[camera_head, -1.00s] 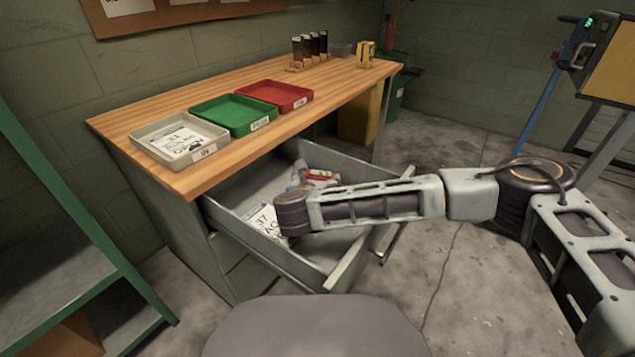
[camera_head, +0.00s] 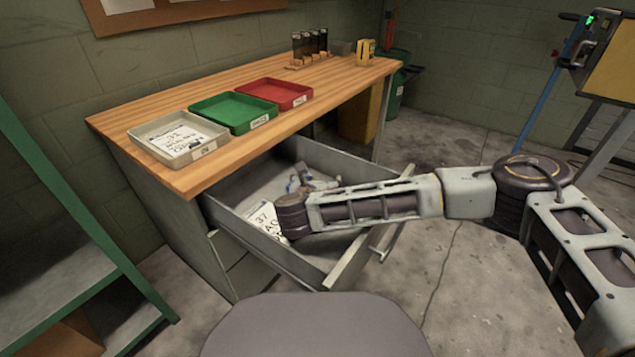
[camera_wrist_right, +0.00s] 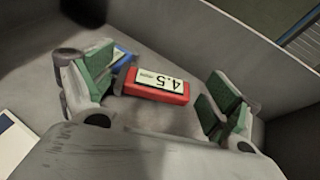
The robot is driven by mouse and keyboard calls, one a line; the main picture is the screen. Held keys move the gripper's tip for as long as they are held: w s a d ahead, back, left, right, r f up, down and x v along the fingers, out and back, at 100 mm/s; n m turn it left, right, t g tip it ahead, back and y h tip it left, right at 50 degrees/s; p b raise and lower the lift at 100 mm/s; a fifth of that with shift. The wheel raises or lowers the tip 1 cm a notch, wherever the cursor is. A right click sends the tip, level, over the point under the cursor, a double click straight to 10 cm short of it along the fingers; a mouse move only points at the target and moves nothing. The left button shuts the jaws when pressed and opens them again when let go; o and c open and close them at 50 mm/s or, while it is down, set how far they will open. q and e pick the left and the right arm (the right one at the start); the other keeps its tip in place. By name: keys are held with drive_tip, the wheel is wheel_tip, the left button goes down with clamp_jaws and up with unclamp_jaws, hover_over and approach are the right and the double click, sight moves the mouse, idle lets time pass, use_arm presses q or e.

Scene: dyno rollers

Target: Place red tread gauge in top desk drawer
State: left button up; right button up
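The red tread gauge (camera_wrist_right: 177,91), with a light label reading 4.5, lies on the floor of the open top desk drawer (camera_head: 345,272) in the right wrist view. My right gripper (camera_wrist_right: 160,92) is open, with its green-padded fingers spread to either side of the gauge, clear gaps showing. In the head view my right gripper (camera_head: 309,181) is inside the drawer, partly behind my forearm. The gauge cannot be made out there. My left gripper is in neither view.
A blue item (camera_wrist_right: 122,57) lies beside the gauge. A card marked 37 (camera_head: 264,219) lies in the drawer. White (camera_head: 207,152), green (camera_head: 262,122) and red (camera_head: 305,100) trays stand on the wooden bench top (camera_head: 150,110). A green-framed shelf (camera_head: 80,215) is at left.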

drive_tip(key=shift+o, duration=0.2)
drive_tip(key=shift+r, duration=0.1)
drive_tip(key=shift+r, duration=0.4)
drive_tip(key=shift+s+a+r, duration=0.1)
drive_tip(key=shift+s+r, duration=0.15)
drive_tip(key=p+v, duration=0.3)
drive_tip(key=v, duration=0.8)
drive_tip(key=shift+s, duration=0.25)
idle(0.6)
idle(0.4)
